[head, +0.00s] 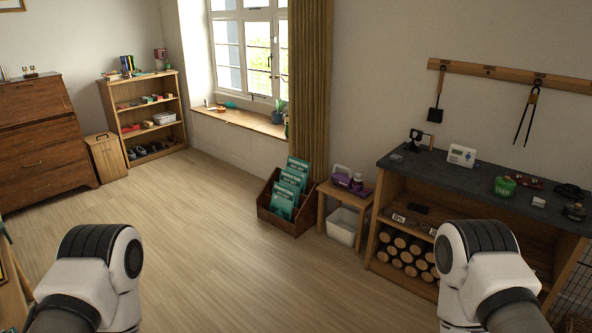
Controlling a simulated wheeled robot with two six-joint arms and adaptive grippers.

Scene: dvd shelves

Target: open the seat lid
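A window seat with a flat wooden top (243,119) is built in under the window at the back. Its top lies level and looks shut; any lid seam or handle is too small to make out. A small orange and teal item (216,108) lies at its left end, and a potted plant (279,111) stands at its right end, partly by the curtain. Only upper parts of my two arms show at the bottom left and bottom right. Neither gripper is in view, and both arms are far from the seat.
Open wooden floor (180,220) stretches from me to the seat. A brown crate of teal booklets (270,216) and a small side table (345,196) stand right of it. A low bookshelf (142,107) stands left. A dark-topped workbench (470,178) is at the right.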

